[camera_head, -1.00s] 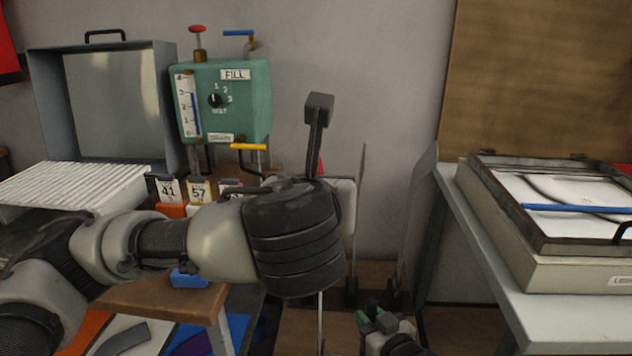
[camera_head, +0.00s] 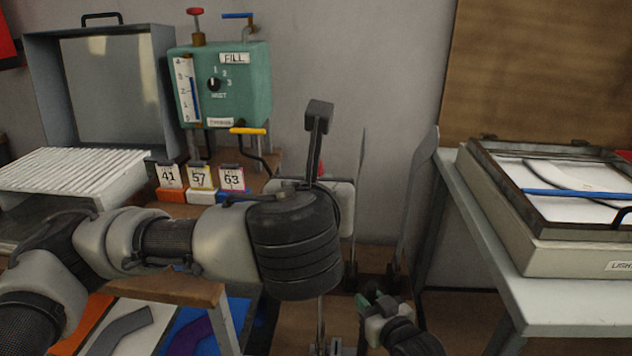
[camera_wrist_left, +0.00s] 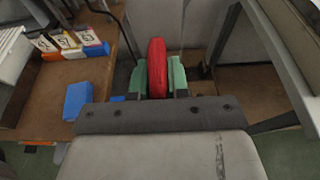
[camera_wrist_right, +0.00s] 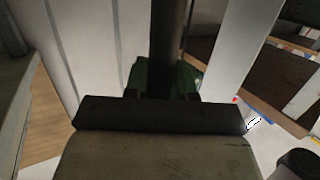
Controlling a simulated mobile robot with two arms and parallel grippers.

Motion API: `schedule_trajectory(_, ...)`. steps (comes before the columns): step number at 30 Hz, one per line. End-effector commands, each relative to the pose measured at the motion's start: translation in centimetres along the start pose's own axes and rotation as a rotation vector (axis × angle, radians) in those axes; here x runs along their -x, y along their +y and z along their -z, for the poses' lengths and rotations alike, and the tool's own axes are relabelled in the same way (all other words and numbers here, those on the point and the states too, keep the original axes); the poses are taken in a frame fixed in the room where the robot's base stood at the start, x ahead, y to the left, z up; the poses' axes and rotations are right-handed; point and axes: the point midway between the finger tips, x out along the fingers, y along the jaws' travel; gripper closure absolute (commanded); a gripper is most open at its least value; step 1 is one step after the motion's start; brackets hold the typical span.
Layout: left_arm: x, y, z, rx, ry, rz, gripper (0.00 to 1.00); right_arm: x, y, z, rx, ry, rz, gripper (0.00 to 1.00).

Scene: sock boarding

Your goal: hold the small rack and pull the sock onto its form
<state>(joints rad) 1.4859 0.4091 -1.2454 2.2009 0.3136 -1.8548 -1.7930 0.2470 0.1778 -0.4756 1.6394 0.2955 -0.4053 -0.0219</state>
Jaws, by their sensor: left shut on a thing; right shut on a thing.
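My left gripper (camera_wrist_left: 158,80) is shut on a red sock (camera_wrist_left: 157,55), its green fingers on either side of the cloth. In the head view my left wrist hides nearly all of the sock; only a small red patch (camera_head: 320,168) shows. Thin grey upright forms (camera_head: 361,185) stand behind and right of the wrist. I cannot tell how far the sock covers its form. My right gripper (camera_head: 371,300) is low at the rack, right of the left wrist. In the right wrist view it is shut on a dark upright post (camera_wrist_right: 167,45), seemingly part of the rack.
A green fill unit (camera_head: 222,85) and numbered blocks (camera_head: 200,180) stand at the left back. A wooden stool (camera_head: 165,287) is at front left. A lightbox (camera_head: 560,215) on a pale table (camera_head: 480,245) bounds the right side. A blue block (camera_wrist_left: 78,100) lies left of my left gripper.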

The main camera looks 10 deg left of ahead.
Motion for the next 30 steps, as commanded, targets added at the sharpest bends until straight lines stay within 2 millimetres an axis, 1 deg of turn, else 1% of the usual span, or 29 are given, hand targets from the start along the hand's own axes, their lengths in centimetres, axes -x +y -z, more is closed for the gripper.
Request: schedule_trajectory(30,-0.7,0.0,2.5,0.0,0.0,0.001,0.97,0.0,0.0,0.0,0.0,-0.001,0.0,0.88)
